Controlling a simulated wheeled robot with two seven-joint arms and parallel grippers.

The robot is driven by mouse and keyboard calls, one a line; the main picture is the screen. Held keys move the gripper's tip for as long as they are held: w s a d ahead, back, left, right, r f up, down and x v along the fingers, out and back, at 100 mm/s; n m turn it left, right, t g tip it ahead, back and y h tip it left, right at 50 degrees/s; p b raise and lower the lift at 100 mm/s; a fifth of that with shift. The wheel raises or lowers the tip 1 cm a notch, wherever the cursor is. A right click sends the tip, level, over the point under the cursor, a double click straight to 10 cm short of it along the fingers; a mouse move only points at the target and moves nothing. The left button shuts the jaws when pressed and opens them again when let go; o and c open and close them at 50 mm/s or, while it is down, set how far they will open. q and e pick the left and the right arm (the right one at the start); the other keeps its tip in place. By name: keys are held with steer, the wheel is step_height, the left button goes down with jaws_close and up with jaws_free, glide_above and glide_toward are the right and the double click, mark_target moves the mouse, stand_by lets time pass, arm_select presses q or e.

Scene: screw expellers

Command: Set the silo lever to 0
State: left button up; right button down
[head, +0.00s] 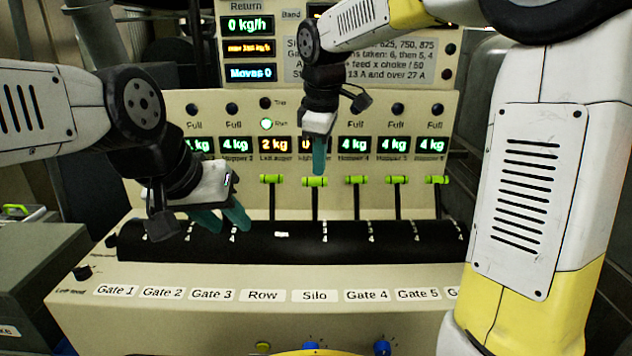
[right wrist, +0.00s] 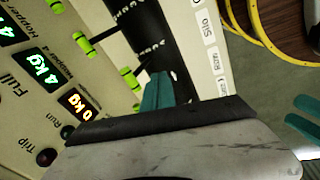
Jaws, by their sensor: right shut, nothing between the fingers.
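The silo lever is a thin dark rod with a lime-green handle (head: 314,182), raised above the black slotted drum, in line with the Silo label (head: 315,296). Its handle also shows in the right wrist view (right wrist: 129,78). My right gripper (head: 319,156) is shut and empty, its teal fingertips pointing down just above the handle in the head view. In the right wrist view the fingertips (right wrist: 157,90) are beside the handle; I cannot tell whether they touch. My left gripper (head: 222,219) hangs over the drum's left part with its teal fingers apart and nothing between.
Neighbouring green-handled levers stand close by: Row (head: 270,179) on the left, Gate 4 (head: 356,179) on the right, then more. The display panel (head: 355,113) rises behind them. The black drum (head: 365,240) lies in front. A grey box (head: 40,265) stands at the left.

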steer(key=w+f+n+t, duration=0.1)
steer(key=w+f+n, duration=0.1)
steer(key=w+f, duration=0.5)
steer(key=shift+w+a+f+n, duration=0.15)
steer(key=shift+a+n, duration=0.25)
steer(key=shift+a, duration=0.05)
stand_by(0.3)
